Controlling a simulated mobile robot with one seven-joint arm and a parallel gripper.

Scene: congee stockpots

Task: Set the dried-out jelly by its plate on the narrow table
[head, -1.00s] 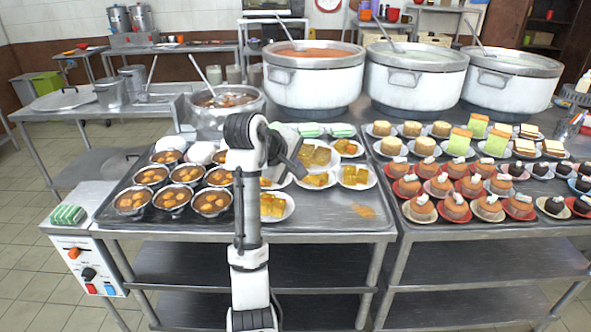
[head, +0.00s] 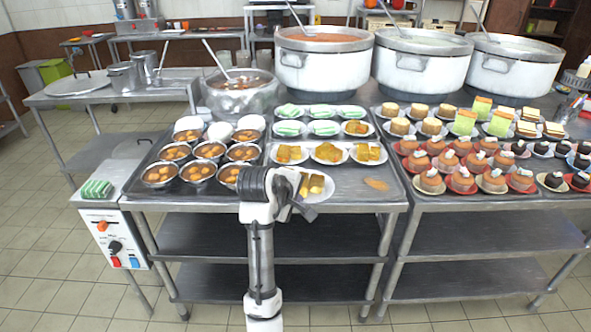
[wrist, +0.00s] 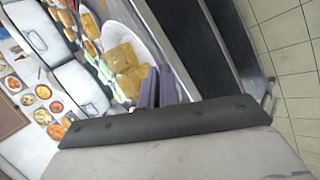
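Several white plates of yellow-brown jelly pieces stand on the steel table (head: 350,200). The front plate (head: 328,190) holds a few yellow jelly pieces (head: 311,183); which jelly is the dried-out one I cannot tell for sure. My gripper (head: 297,207) is at this plate's near left side. In the wrist view, a plate (wrist: 152,42) with yellow blocks (wrist: 124,58) lies just beyond my gripper's dark fingers (wrist: 158,88). Whether they touch the rim is unclear. A narrow side table (head: 115,95) with a pot lid stands at the left.
Bowls of brown soup (head: 161,174) stand close left of the plate. Green-topped plates (head: 289,128) are behind. A brownish patch (head: 376,184) lies on bare steel to the right. A control box (head: 115,243) carries a green striped item (head: 97,189). Big pots (head: 322,66) line the back.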

